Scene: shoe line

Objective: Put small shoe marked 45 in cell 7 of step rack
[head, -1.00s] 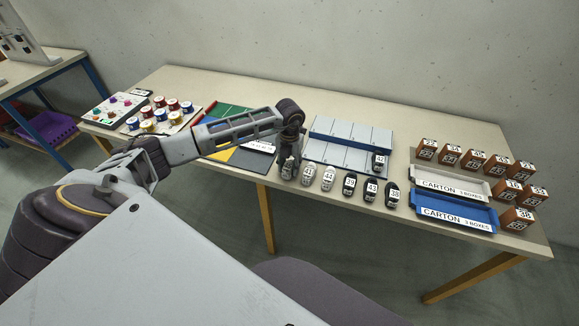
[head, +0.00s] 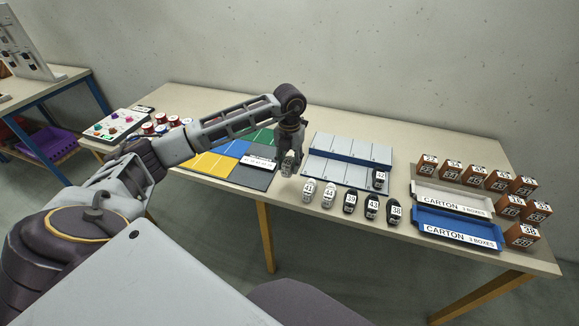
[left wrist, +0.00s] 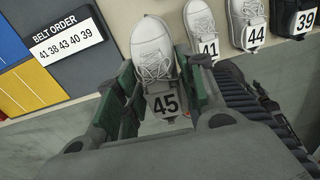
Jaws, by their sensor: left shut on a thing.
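The small shoe marked 45 (left wrist: 158,65) is white with laces and a grey tag, seen from above in the left wrist view. My left gripper (head: 288,162) is shut on it, with green finger pads (left wrist: 160,92) on both sides of its tag end. In the head view the gripper hides most of the shoe, left of the step rack. The step rack (head: 350,143) has two grey tiers of cells with a blue riser between. A dark shoe marked 42 (head: 379,178) stands in the lower tier's right end cell. The cell numbers are too small to read. My right gripper is not in view.
Shoes marked 41 (head: 309,191), 44 (head: 329,195), 39, 43 and 38 (head: 394,210) stand in a row before the rack. A coloured board with a belt order sign (left wrist: 67,44) lies left. Carton trays (head: 455,228) and orange boxes stand right. The rack's other visible cells look empty.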

